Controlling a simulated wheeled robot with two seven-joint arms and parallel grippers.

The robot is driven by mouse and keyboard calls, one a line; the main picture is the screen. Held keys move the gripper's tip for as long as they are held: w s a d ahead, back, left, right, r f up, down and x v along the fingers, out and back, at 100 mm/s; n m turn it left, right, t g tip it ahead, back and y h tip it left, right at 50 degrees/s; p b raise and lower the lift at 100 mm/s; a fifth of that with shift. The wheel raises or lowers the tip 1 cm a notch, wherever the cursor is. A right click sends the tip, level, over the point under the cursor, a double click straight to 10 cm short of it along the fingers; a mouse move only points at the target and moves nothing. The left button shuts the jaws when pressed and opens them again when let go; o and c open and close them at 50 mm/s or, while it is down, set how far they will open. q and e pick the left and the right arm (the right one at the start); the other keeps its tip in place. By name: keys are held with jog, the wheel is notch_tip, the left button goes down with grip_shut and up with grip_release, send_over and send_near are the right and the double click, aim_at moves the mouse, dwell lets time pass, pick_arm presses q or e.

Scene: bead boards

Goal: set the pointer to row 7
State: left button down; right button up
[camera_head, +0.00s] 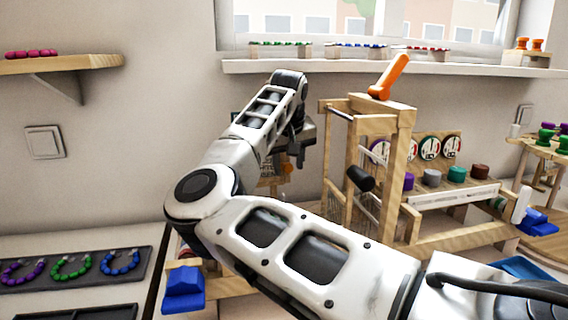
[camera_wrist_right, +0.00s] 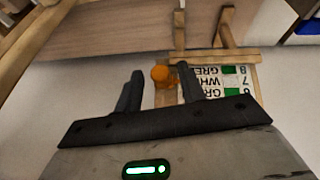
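An orange knob (camera_wrist_right: 160,73) shows in the right wrist view beside a row card (camera_wrist_right: 217,82) with upside-down lines numbered 6, 7 and 8. I cannot tell which row the knob marks. My right gripper (camera_wrist_right: 160,69) is open, with one dark finger on each side of the knob in the picture. I cannot tell whether either finger touches it. In the head view my right gripper (camera_head: 301,143) is at the wooden frame's left, with the orange knob (camera_head: 288,167) just below; my arm hides much of the area. My left gripper is out of view.
A wooden loom-like frame (camera_head: 408,150) with an orange lever (camera_head: 390,77) stands right of my right gripper. A dark bead tray (camera_head: 143,268) lies at left, near a blue block (camera_head: 183,288).

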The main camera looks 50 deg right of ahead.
jog(key=shift+a+r, duration=0.1)
jog(key=shift+r, duration=0.05)
jog(key=v, duration=1.5)
jog(key=shift+r, duration=0.35)
jog(key=shift+a, duration=0.1)
